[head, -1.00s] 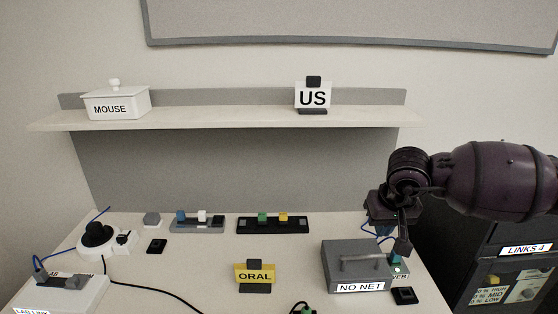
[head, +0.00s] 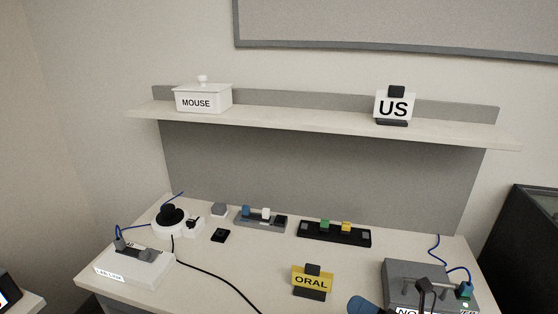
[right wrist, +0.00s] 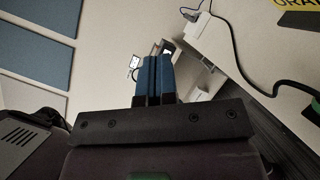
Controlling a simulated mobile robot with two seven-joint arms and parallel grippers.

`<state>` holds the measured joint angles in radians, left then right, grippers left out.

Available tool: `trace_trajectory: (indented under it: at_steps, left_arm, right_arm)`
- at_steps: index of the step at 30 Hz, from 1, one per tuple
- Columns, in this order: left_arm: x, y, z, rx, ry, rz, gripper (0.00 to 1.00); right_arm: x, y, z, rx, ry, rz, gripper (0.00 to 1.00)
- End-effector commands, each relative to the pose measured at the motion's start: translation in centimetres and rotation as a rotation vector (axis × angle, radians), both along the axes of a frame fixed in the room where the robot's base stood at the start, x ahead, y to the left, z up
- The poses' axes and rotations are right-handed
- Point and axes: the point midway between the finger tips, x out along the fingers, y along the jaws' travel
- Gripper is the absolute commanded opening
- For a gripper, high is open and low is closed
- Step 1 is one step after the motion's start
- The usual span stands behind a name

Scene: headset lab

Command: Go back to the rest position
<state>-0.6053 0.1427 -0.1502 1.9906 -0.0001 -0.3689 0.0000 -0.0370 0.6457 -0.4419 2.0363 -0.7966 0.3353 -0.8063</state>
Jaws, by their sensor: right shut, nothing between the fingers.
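My right gripper shows in the head view as blue fingertips (head: 362,304) at the bottom edge, left of the grey box (head: 398,272) and apart from it. In the right wrist view its two blue fingers (right wrist: 153,78) are pressed together with nothing between them. A dark forked part in front of the grey box is too small to identify. My left gripper is not in view.
The white table (head: 225,277) carries a yellow ORAL sign (head: 311,281), a black strip (head: 335,235), a grey strip (head: 260,219) and a white box (head: 134,265). A shelf (head: 320,123) above holds a MOUSE box (head: 203,99) and a US sign (head: 394,107).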

Motion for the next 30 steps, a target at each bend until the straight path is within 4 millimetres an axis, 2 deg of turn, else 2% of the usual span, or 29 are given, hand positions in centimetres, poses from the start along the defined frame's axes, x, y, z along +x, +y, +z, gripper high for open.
trace_trajectory:
  at_steps: [1,5,8,12,16,21,30]
  left_arm:
    - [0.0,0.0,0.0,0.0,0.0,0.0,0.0]
    - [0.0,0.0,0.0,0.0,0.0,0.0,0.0]
    - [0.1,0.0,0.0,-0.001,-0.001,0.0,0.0]
    - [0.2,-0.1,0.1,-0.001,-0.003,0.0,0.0]
    - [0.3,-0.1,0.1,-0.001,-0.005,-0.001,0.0]
    - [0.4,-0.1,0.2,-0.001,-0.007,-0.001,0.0]
    - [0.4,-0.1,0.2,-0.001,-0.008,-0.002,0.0]
  right_arm:
    - [0.0,-1.1,-1.2,0.138,0.146,-0.089,0.0]
    - [-0.4,-4.6,-5.1,0.507,0.511,-0.313,0.0]
    - [-2.0,-7.5,-9.1,0.806,0.775,-0.487,0.0]
    - [-6.0,-10.8,-15.1,1.226,1.089,-0.721,0.0]
    - [-9.9,-12.3,-19.1,1.525,1.27,-0.878,0.0]
    - [-12.9,-12.9,-21.7,1.731,1.375,-0.982,0.0]
    - [-13.3,-12.9,-22.0,1.761,1.388,-0.996,0.0]
